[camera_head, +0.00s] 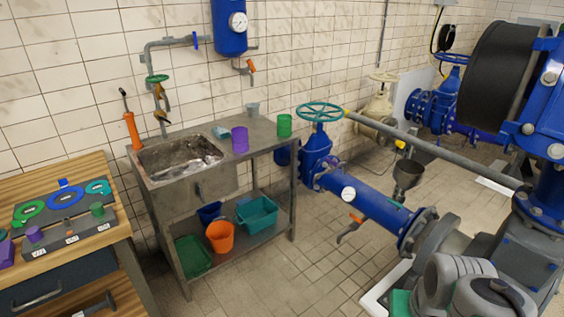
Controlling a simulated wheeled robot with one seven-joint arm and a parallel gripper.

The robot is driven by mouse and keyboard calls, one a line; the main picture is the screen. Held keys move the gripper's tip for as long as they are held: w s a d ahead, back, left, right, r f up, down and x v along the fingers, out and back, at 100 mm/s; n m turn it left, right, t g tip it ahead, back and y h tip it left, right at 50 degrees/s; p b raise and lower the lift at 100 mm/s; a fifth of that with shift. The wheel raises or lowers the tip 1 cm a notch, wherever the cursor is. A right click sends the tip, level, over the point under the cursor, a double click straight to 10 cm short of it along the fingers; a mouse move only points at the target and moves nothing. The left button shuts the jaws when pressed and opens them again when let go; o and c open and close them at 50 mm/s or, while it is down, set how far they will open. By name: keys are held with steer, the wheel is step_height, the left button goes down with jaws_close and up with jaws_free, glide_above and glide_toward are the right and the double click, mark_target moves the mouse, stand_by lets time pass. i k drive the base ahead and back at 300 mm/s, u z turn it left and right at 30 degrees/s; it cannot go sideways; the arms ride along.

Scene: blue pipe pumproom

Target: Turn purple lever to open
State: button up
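I cannot make out a purple lever in this view. The blue pipe (372,206) runs from the blue valve body to a large flange on the right. An orange lever (356,218) sits on a small tap below this pipe. A yellow-handled lever (400,145) sits above the dark funnel (407,175). A green handwheel (320,112) tops the blue valve (318,150). Another orange lever (251,66) is on the wall tap below the blue tank.
A metal sink table (265,133) with a purple cup (240,140) and green cup (285,125) stands against the wall. A wooden workbench (85,173) is at left. Large grey and blue machinery (530,250) fills the right. Tiled floor (275,275) between is clear.

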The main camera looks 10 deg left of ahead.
mark_target(331, 163)
steer(key=u, duration=0.7)
steer(key=i, duration=1.55)
steer(key=z, duration=0.25)
steer(key=i, duration=1.35)
steer(key=z, duration=0.55)
